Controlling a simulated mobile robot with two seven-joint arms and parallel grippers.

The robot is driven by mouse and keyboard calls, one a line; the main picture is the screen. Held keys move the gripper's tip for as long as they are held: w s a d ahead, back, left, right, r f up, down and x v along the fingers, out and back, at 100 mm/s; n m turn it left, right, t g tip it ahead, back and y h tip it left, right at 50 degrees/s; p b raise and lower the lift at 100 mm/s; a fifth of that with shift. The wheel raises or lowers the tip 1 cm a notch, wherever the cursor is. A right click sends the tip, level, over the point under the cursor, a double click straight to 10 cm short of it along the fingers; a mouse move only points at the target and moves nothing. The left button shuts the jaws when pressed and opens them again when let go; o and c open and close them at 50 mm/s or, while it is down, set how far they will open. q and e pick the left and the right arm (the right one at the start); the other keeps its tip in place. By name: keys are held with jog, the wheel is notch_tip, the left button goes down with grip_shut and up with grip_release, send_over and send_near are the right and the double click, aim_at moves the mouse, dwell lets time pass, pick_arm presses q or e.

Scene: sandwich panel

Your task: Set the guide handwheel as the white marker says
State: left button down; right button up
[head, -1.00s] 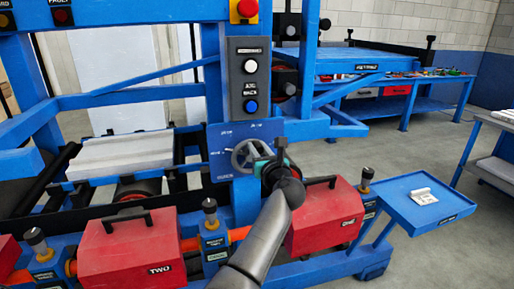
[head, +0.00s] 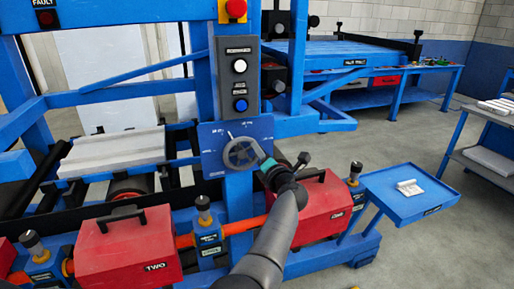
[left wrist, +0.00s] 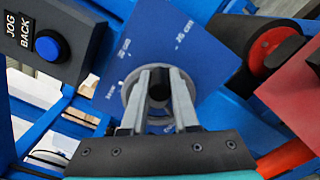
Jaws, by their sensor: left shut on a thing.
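The grey guide handwheel (head: 241,154) sits on a blue panel (head: 212,134) on the machine's front upright. White ticks and small "cm" lettering are on the panel around it; the figures are hard to read. In the left wrist view the wheel (left wrist: 131,88) shows as a grey ring behind my fingers. My left gripper (left wrist: 160,84) is shut on a dark round handle (left wrist: 160,76) in front of the wheel. In the head view my left gripper (head: 263,163) is at the wheel's right side and partly covers it. My right gripper is not in view.
Above the panel is a button box (head: 239,75) with a blue jog-back button (left wrist: 48,47). Red boxes (head: 125,243) stand below, with one (head: 315,212) close beside my forearm. A blue tray (head: 378,203) juts out at right. Open floor lies beyond it.

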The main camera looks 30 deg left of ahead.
pick_arm(q)
jog(key=shift+w+d+f+m, duration=0.1)
jog(key=shift+f+m, duration=0.55)
jog(key=shift+m, duration=0.8)
jog(key=shift+d+f+m, duration=0.1)
jog(key=shift+f+m, duration=0.5)
jog(key=shift+m, duration=0.8)
jog(key=shift+w+d+f+m, duration=0.1)
jog(key=shift+f+m, duration=0.55)
jog(key=shift+m, duration=0.8)
jog(key=shift+a, duration=0.1)
jog(key=c, duration=0.7)
grip_release()
